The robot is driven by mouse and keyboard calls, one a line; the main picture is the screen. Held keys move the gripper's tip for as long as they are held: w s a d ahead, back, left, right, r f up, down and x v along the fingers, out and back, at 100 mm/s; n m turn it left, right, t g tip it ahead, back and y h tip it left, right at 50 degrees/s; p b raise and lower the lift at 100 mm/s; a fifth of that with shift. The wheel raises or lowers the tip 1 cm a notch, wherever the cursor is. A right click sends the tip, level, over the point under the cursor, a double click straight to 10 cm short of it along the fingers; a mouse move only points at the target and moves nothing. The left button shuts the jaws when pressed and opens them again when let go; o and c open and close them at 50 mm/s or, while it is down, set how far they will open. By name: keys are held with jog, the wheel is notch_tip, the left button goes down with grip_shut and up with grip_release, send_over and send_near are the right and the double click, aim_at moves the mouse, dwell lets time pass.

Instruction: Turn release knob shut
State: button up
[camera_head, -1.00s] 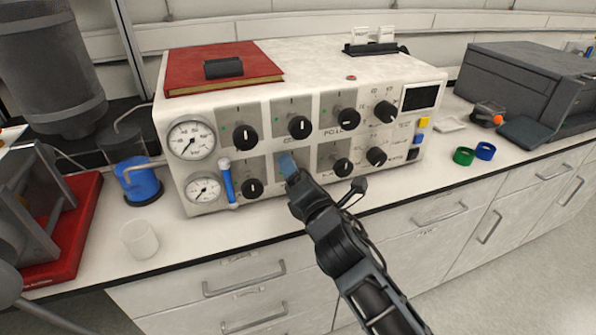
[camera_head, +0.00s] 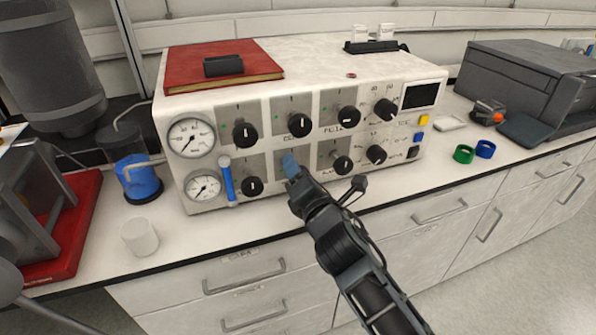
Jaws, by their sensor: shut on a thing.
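The control box (camera_head: 300,70) is a white unit with two rows of black knobs on grey plates. Its labels are too small for me to read, so I cannot tell by name which is the release knob. My gripper (camera_head: 290,164), with blue fingertips, is at the second position of the lower row. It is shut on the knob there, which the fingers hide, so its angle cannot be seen. The lower-row knobs on either side, left (camera_head: 251,186) and right (camera_head: 342,165), are clear of the gripper.
Two round gauges (camera_head: 191,138) and a blue-handled lever (camera_head: 226,182) are at the box's left. A red book (camera_head: 222,72) lies on top. A white cup (camera_head: 139,237) stands front left. Green (camera_head: 464,154) and blue (camera_head: 485,149) rings lie on the bench at right.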

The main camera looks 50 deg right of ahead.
jog(key=shift+f+m, duration=0.1)
jog(key=shift+m, duration=0.3)
jog(key=m+b, duration=0.2)
jog(key=m, duration=0.3)
jog(key=shift+f+m+b, duration=0.1)
jog(key=shift+m+b, duration=0.2)
jog(key=m+b, duration=0.2)
jog(key=m, duration=0.3)
jog(key=shift+m+b, duration=0.3)
jog(key=m+b, duration=0.3)
jog(key=m, duration=0.3)
jog(key=shift+f, duration=0.15)
jog(key=m+b, duration=0.2)
jog(key=m, duration=0.3)
jog(key=shift+m+b, duration=0.3)
jog(key=shift+b, duration=0.1)
jog(key=o, duration=0.8)
jog(key=shift+o, duration=1.3)
jog(key=shift+r, duration=0.2)
